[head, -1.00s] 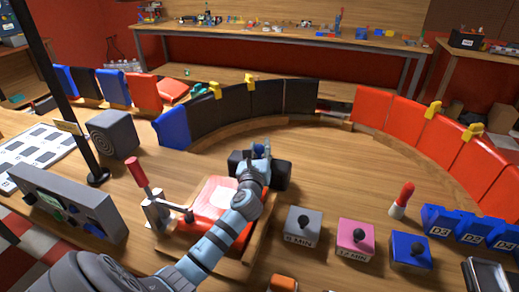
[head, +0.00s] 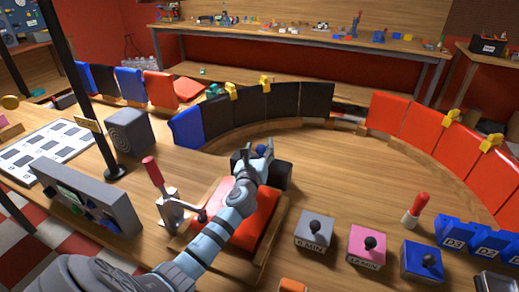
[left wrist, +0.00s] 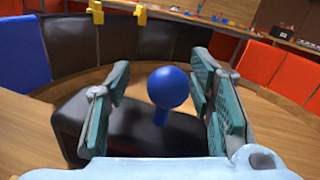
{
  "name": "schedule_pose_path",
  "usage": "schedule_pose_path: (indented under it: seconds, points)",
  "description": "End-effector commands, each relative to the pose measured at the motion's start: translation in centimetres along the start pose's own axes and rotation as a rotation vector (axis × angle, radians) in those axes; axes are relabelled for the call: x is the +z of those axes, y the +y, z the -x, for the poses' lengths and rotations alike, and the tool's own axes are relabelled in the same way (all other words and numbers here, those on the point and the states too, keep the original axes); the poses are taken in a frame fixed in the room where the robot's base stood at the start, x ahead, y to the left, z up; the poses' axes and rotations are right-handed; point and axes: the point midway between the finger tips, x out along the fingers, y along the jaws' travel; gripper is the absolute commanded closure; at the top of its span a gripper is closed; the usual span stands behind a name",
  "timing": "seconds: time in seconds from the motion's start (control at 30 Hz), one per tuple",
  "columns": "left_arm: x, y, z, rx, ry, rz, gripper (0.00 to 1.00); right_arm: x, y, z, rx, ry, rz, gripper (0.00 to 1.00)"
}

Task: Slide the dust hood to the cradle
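What looks like the dust hood, a black block (head: 278,174) with a blue ball knob (head: 261,150) on top, sits on the wooden table. In the left wrist view the black hood body (left wrist: 125,136) lies below and the blue knob (left wrist: 168,87) stands upright between my fingers. My left gripper (head: 252,157) is open, one finger on each side of the knob, with visible gaps. The hood is partly hidden by the gripper. A red padded block (head: 254,222) in a wooden tray stands just in front; I cannot tell whether it is the cradle. My right gripper is out of view.
A toggle clamp with a red handle (head: 153,170) stands left of the red block. A curved row of black panels (head: 280,102) and red panels (head: 432,125) stands behind. Grey (head: 314,230), pink (head: 367,245) and blue (head: 422,262) knob boxes stand front right. Table right of the hood is clear.

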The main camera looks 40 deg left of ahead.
Motion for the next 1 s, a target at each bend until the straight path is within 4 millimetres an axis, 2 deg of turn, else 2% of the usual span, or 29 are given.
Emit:
schedule_pose_path:
  seconds: [0.27,0.37,0.6,0.7,0.83,1.0]
  points:
    - [-0.1,-0.1,0.4,-0.003,0.001,0.002,0.51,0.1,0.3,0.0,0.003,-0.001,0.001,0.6]
    - [-0.2,-0.1,1.9,-0.002,0.002,0.002,0.51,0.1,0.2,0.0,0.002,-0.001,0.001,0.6]
    - [-0.1,0.1,8.5,-0.002,0.003,0.003,0.51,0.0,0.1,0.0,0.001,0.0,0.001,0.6]
    - [-0.1,0.1,10.6,0.0,0.003,0.004,0.51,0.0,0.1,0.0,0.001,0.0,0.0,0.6]
    - [0.0,0.2,11.9,0.0,0.001,0.003,0.51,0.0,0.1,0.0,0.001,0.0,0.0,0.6]
    - [0.0,0.2,12.1,0.001,0.0,0.003,0.51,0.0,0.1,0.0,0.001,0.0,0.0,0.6]
